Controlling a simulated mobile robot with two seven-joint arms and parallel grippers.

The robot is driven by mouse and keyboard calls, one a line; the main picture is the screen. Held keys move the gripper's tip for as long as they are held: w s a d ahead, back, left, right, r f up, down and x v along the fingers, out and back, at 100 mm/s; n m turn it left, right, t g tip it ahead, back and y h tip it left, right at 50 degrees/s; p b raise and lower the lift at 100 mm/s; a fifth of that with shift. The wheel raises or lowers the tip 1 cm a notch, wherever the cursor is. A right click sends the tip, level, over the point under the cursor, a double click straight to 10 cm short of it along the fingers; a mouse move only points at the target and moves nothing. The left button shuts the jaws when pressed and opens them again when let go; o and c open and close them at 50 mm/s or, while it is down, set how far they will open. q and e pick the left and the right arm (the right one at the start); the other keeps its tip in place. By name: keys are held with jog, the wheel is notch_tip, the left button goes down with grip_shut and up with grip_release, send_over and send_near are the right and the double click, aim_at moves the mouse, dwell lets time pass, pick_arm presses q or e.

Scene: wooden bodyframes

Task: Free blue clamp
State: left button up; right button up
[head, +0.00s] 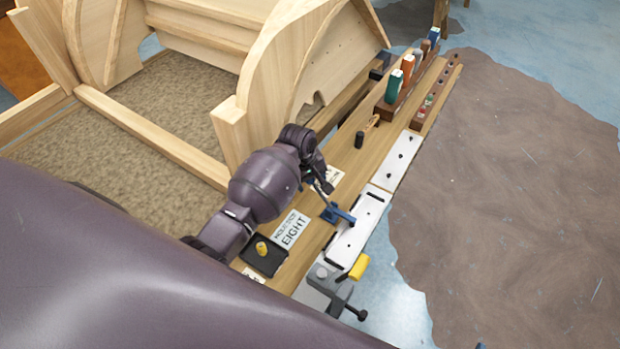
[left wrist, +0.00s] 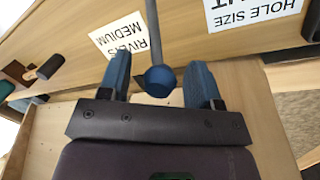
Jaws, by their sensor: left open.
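The blue clamp (head: 338,213) sits on the wooden ledge beside a white plate, with its thin grey handle rising toward my left gripper (head: 317,178). In the left wrist view, a blue ball (left wrist: 160,82) on a grey rod, apparently the clamp's handle end, lies between the two blue fingers of my left gripper (left wrist: 160,72). The fingers are open, with a visible gap on each side of the ball. The clamp's base is hidden in the left wrist view. My right gripper is not in view.
A black tray (head: 264,255) with a yellow piece and a label card (head: 291,229) lie on the ledge. A grey clamp with a yellow part (head: 359,266) is at the front edge. Farther along stands a rack of coloured tools (head: 395,88). A curved wooden frame (head: 256,90) rises to the left.

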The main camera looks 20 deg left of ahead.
pick_arm(q)
grip_shut()
dwell(0.4)
jog(key=shift+f, duration=0.1)
